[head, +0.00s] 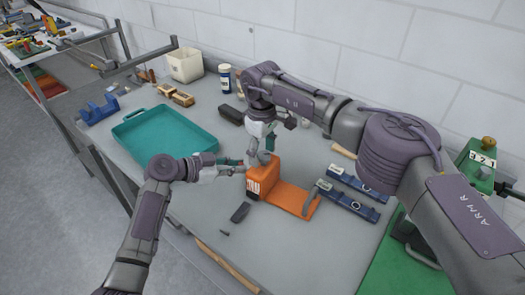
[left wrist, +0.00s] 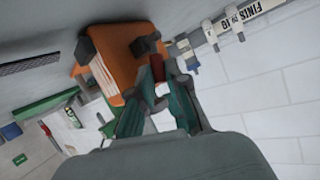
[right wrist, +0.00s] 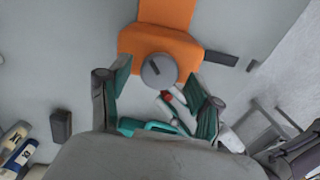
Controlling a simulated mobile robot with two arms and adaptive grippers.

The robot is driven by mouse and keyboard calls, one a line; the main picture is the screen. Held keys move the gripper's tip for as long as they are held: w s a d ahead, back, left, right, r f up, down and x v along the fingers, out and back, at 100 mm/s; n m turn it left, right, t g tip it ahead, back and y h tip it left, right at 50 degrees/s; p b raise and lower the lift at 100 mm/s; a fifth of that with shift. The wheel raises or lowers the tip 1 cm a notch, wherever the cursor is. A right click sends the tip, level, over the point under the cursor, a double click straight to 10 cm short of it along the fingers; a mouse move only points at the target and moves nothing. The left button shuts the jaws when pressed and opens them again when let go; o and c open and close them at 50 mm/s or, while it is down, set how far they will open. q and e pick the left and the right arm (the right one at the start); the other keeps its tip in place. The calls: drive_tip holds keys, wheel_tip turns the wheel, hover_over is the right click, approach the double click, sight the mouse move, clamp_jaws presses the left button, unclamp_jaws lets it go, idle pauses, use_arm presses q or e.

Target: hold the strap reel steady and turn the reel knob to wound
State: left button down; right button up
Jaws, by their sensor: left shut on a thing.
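The orange strap reel (head: 262,178) stands on the grey bench, with a flat orange base reaching to the right. Its round grey reel knob (right wrist: 158,70) has a dark pointer line and shows in the right wrist view. My left gripper (head: 240,168) is at the reel's left side. In the left wrist view its teal fingers are shut on a small red tab (left wrist: 157,67) at the orange body. My right gripper (right wrist: 158,92) is open above the reel, its fingers apart on either side of the knob. I cannot tell whether they touch it.
A teal tray (head: 165,138) lies to the left on the bench. Blue racks (head: 347,200) are to the right of the reel. A dark block (head: 240,212) lies in front of it. A white bin (head: 186,65) and wooden blocks (head: 174,94) stand at the back.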

sight(262, 154)
wheel_tip(262, 154, up, 12)
idle(0.7)
drive_tip(key=shift+w, duration=0.1)
